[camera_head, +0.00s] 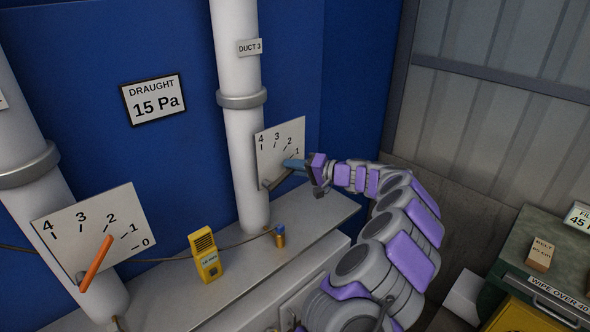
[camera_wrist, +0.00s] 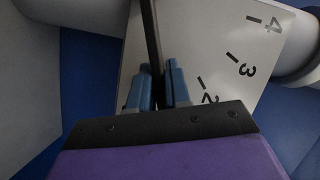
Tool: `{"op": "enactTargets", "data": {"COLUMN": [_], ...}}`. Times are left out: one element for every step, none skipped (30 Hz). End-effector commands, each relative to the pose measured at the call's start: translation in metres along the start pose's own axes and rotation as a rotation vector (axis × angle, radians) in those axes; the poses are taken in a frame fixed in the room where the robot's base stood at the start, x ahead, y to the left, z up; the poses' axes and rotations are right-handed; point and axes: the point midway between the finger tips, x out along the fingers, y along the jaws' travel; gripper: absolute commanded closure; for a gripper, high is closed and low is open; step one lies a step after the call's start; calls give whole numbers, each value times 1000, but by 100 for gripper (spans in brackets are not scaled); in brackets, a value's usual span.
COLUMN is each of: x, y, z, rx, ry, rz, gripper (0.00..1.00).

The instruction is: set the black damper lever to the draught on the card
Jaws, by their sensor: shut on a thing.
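The black damper lever (camera_head: 275,182) is on the white scale plate (camera_head: 268,152) on the DUCT 3 pipe. In the wrist view the lever (camera_wrist: 152,35) runs up from between two blue fingertips. My gripper (camera_head: 292,164) is shut on it at the plate's right side, near the 1 mark. The fingers hide the lever's outer end, so its exact reading cannot be told. In the wrist view the marks 4, 3 and part of 2 show on the plate (camera_wrist: 205,40), right of the lever. The card (camera_head: 154,100) on the blue wall reads "DRAUGHT 15 Pa".
An orange lever (camera_head: 97,262) on another scale plate (camera_head: 70,225) points near 2. A yellow meter (camera_head: 205,256) and a small blue-topped brass item (camera_head: 280,236) stand on the grey ledge (camera_head: 180,300). A green cabinet (camera_head: 515,250) bearing a BELT box (camera_head: 539,254) stands right.

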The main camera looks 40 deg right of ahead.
Motion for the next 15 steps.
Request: {"op": "enactTargets", "data": {"x": [1, 1, 1, 1, 1, 1, 1, 0, 0, 0, 0, 0, 0, 0, -1], "y": [2, 2, 2, 2, 2, 2, 1, 1, 1, 1, 1, 1, 1, 1, 1], "z": [2, 2, 2, 2, 2, 2, 1, 1, 1, 1, 1, 1, 0, 0, 0], "rx": [0, 0, 0, 0, 1, 1, 1, 1, 1, 1, 1, 1, 1, 2, 2], "ry": [-6, -6, -5, -5, -5, -4, -4, -3, -3, -3, -3, -2, -2, -2, -2], "rz": [3, 3, 2, 2, 2, 2, 1, 1, 1, 1, 0, 0, 0, 0, 0], "gripper": [100, 80, 76, 73, 70, 66, 64, 62, 62, 62, 62, 62, 62, 62, 62]}}
